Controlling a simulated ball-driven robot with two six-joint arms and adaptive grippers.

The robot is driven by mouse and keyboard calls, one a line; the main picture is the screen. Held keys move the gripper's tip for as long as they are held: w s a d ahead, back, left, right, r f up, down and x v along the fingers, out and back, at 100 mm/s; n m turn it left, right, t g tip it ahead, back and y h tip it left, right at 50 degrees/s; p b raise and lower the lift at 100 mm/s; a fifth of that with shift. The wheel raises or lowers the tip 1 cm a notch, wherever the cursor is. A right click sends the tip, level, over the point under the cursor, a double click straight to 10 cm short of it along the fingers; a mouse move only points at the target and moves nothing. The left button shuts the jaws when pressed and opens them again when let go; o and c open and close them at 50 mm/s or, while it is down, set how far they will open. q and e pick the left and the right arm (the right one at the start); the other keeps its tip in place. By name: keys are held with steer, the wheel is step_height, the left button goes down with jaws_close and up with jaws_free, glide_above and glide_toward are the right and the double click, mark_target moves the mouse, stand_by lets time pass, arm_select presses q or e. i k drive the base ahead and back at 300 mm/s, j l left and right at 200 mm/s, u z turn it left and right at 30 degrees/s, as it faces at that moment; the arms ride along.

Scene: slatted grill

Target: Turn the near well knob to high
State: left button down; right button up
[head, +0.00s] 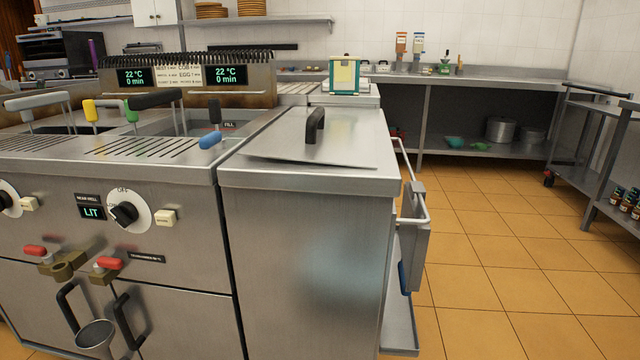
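The near well knob (124,214) is a black bar grip on a round white dial, on the steel front panel at the left. "OFF" is printed at the top of its dial. The grip is tilted, with one end toward the upper left near a small marking; the exact setting is too small to tell. A "NEAR WELL" label sits left of it, above a small display (91,212) reading "LIT". A cream switch (165,217) is just right of the dial. Neither of my grippers is in view.
Red-handled valves (108,264) and black door handles (68,305) stick out below the knob. A steel lid with a black handle (315,126) covers the cabinet at right. A rail and hanging box (415,245) project from its side. Orange floor at right is clear.

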mark_target(125, 213)
steer(key=u, duration=1.3)
steer(key=k+j+z, duration=0.45)
steer(key=i+j, duration=0.05)
steer(key=j, duration=0.05)
